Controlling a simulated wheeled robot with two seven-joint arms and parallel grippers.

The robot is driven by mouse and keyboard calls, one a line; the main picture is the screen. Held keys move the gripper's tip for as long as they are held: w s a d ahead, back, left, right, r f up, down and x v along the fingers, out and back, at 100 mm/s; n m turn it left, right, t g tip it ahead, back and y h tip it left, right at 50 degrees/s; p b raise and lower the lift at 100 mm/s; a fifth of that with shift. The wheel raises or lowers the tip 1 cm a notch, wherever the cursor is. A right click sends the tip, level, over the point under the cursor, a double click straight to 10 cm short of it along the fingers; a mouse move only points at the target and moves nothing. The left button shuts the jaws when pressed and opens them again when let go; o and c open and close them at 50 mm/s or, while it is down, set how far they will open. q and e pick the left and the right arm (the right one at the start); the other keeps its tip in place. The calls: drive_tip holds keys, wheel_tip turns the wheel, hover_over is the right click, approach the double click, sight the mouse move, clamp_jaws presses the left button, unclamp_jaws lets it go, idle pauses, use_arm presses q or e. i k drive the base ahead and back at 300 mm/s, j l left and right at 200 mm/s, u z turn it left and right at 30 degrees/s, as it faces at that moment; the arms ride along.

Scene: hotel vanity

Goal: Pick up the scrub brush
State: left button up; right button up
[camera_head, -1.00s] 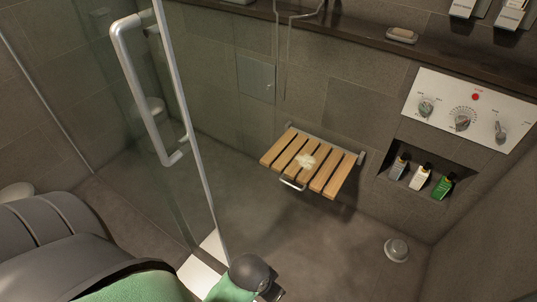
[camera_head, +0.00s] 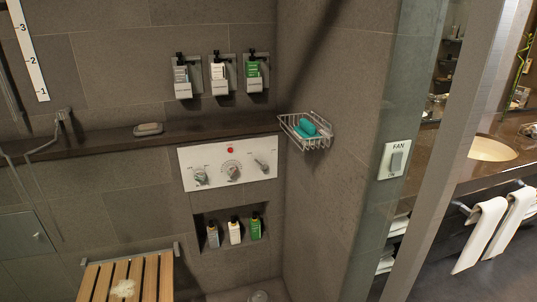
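A small teal object (camera_head: 306,127), possibly the scrub brush, lies in a wire corner basket (camera_head: 291,120) on the wall right of the shower controls. It is too small to tell for sure. A pale, lumpy item (camera_head: 123,288) lies on the slatted wooden seat (camera_head: 150,277) at the bottom left. Neither of my grippers shows in the head view.
A dark ledge (camera_head: 225,125) runs along the wall and holds a soap dish (camera_head: 148,129). Bottles hang in holders above it, and a niche (camera_head: 205,220) below the control panel (camera_head: 215,163) holds several more. A glass panel and grey post (camera_head: 440,160) stand at the right, before the vanity.

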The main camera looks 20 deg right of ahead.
sight(305, 129)
drive_tip(key=k+l+z, duration=0.1)
drive_tip(key=l, duration=0.7)
drive_tip(key=k+l, duration=0.1)
drive_tip(key=l, duration=0.75)
drive_tip(key=k+l+z, duration=0.15)
drive_tip(key=l, duration=0.65)
drive_tip(key=i, duration=0.05)
